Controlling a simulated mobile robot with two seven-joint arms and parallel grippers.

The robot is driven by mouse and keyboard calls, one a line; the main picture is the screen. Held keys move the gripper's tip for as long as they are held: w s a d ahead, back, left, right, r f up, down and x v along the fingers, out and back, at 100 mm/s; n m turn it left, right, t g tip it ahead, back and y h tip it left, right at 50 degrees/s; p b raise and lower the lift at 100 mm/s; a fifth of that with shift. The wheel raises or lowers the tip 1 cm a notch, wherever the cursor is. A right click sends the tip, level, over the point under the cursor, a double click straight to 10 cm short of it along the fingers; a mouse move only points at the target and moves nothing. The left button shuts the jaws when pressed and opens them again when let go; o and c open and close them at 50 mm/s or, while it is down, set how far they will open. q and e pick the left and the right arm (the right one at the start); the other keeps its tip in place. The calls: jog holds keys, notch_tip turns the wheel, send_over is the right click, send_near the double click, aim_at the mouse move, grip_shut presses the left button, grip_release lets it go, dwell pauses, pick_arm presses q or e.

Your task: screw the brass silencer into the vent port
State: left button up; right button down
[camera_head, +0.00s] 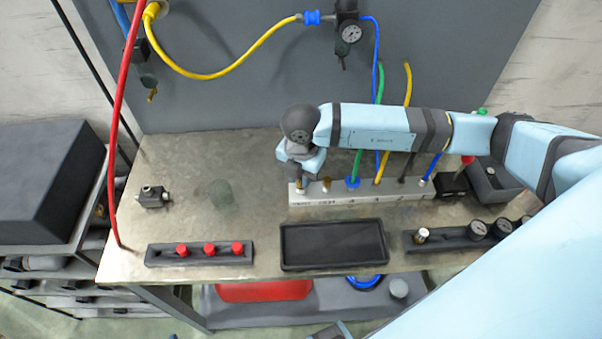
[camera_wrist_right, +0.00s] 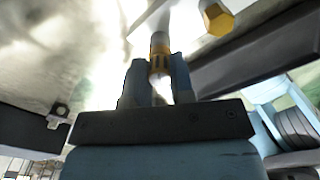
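My right gripper (camera_head: 300,184) points down at the left end of the pale manifold block (camera_head: 365,192). In the right wrist view its two fingers (camera_wrist_right: 160,82) are on either side of a brass cylindrical piece, which looks like the brass silencer (camera_wrist_right: 159,50), and look closed on it. The silencer's lower end is over or at the leftmost port; I cannot tell how deep it sits. Another brass fitting (camera_head: 327,184) stands beside it on the block and also shows in the wrist view (camera_wrist_right: 217,18). My left gripper is not clearly seen.
Coloured hoses rise from the block, with a green one (camera_head: 357,163) near my right arm. In front lie an empty black tray (camera_head: 333,245), a red-capped rack (camera_head: 200,253) and a gauge rack (camera_head: 450,240).

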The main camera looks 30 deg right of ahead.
jog(key=c, duration=1.1)
grip_release()
jog(key=shift+c, duration=0.2)
